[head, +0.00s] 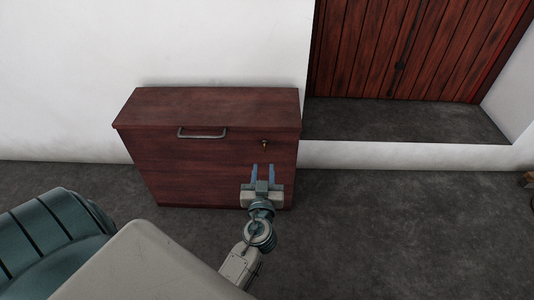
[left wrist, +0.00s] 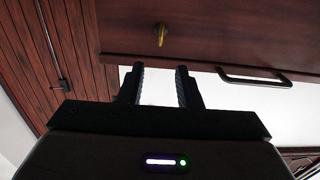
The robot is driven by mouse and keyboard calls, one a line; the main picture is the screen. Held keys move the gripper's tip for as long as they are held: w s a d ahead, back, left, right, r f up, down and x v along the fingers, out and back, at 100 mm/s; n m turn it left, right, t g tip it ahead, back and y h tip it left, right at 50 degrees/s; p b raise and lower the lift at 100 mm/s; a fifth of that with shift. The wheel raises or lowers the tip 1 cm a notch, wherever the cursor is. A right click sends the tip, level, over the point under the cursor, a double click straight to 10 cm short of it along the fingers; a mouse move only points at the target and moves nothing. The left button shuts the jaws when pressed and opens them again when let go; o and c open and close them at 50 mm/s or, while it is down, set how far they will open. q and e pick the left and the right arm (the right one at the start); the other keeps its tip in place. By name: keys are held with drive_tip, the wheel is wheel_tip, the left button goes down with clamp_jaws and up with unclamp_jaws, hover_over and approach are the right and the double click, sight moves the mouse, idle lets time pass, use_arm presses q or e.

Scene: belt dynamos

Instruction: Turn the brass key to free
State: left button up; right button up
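The brass key (head: 265,144) sits in the front of a dark red-brown wooden cabinet (head: 215,165), near its upper right corner. It is small in the head view, and its exact angle is hard to read there. The key also shows in the left wrist view (left wrist: 161,34), sticking out of the wood just beyond the fingers. My left gripper (head: 263,169) is open and empty, a little below and in front of the key, its two fingers apart and not touching it. My right gripper is not in view.
A metal bar handle (head: 202,133) is on the cabinet front, left of the key. A raised grey step (head: 400,121) and wooden plank doors (head: 405,45) are at the back right. The grey floor (head: 390,220) right of the cabinet is clear.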

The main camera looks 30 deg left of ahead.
sight(264, 147)
use_arm(q)
drive_tip(key=x, duration=1)
clamp_jaws()
